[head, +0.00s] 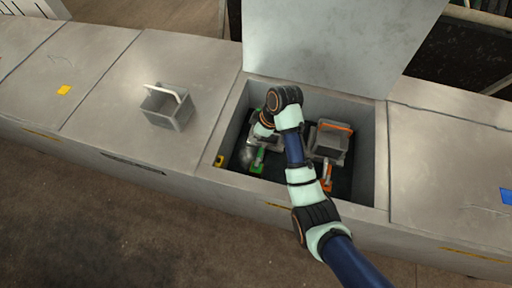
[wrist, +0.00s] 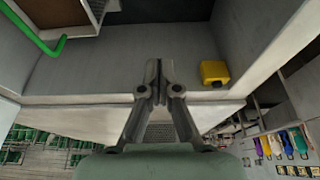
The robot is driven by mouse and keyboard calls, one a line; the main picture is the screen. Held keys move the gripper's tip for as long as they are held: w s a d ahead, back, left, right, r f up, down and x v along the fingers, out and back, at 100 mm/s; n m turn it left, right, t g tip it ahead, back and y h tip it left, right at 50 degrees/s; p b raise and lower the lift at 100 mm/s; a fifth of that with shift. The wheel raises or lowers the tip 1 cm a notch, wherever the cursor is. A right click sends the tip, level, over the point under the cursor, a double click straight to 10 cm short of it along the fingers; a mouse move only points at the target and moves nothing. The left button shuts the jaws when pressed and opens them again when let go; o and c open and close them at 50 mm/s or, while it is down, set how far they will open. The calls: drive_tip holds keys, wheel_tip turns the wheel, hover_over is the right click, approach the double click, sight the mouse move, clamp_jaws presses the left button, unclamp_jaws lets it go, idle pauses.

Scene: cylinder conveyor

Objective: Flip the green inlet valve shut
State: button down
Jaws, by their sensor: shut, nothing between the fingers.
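The green inlet valve handle (head: 257,168) shows inside the open bay in the head view, near its left side. A bent green bar, likely this handle, shows in the wrist view (wrist: 48,46) at the upper left, beside a brown-and-white framed part. My gripper (wrist: 157,78) is shut and empty at the middle of the wrist view, to the right of the green bar and apart from it. In the head view my arm reaches into the bay and covers part of the equipment beside the green handle; the fingertips are hard to make out there.
An orange handle (head: 327,176) and a grey unit with orange trim (head: 330,142) stand at the bay's right. A yellow block (wrist: 214,73) is by the bay wall in the wrist view. The raised lid (head: 340,40) stands behind. A grey handled bin (head: 168,108) sits on the left counter.

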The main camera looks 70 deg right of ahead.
sight(259, 157)
drive_tip(key=shift+f, duration=0.1)
wheel_tip(259, 157, down, 10)
drive_tip(key=b, duration=0.3)
drive_tip(key=shift+s, duration=0.15)
